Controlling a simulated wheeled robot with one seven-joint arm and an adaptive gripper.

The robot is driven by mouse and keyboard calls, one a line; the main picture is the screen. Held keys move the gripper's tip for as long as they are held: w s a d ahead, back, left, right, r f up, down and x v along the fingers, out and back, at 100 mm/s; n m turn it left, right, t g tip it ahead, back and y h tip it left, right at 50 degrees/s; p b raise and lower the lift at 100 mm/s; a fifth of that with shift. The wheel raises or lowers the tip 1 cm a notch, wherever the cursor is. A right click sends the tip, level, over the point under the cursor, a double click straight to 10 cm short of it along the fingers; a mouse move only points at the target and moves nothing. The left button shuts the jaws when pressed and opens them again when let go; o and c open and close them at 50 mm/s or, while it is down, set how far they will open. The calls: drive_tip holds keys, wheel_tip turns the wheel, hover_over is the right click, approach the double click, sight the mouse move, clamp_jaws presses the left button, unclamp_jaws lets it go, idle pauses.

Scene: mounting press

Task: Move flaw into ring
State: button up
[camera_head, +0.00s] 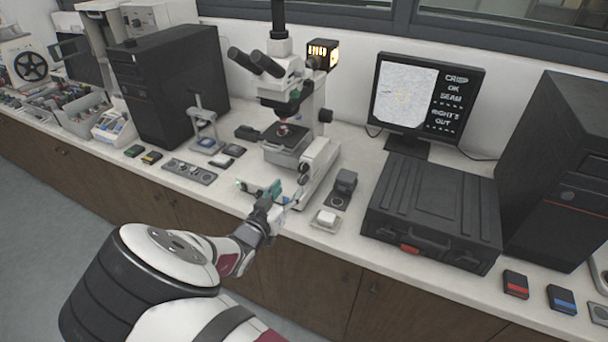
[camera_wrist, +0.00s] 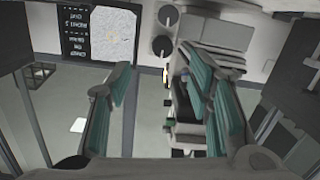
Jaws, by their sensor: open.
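I cannot pick out the flaw. White text beside it seems to include "OK", "SEAM" and "OUT". The monitor screen also shows upside down in the wrist view (camera_wrist: 100,35). The microscope (camera_head: 300,130) stands left of the monitor, with a dark stage (camera_head: 286,138) under its objective. My gripper (camera_head: 268,189) is open, with teal finger pads, in front of the microscope base. In the wrist view, two round dark knobs (camera_wrist: 166,46) show beyond the fingers.
A black case (camera_head: 432,210) lies right of the microscope, beside a black computer tower (camera_head: 560,170). Another tower (camera_head: 170,85) stands left. A slotted metal plate (camera_head: 189,171) lies left.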

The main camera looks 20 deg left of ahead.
sight(302, 171)
drive_tip(key=shift+t, duration=0.6)
drive_tip(key=w+b, duration=0.2)
drive_tip(key=w, duration=0.1)
drive_tip(key=w+b, duration=0.2)
drive_tip(key=w, duration=0.1)
drive_tip(key=w+f+b, duration=0.1)
drive_tip(key=w+b, duration=0.1)
drive_tip(key=w, duration=0.1)
drive_tip(key=shift+f, duration=0.1)
drive_tip(key=shift+w+d+b, duration=0.1)
drive_tip(key=shift+w+b, duration=0.25)
drive_tip(key=shift+w, duration=0.4)
clamp_jaws()
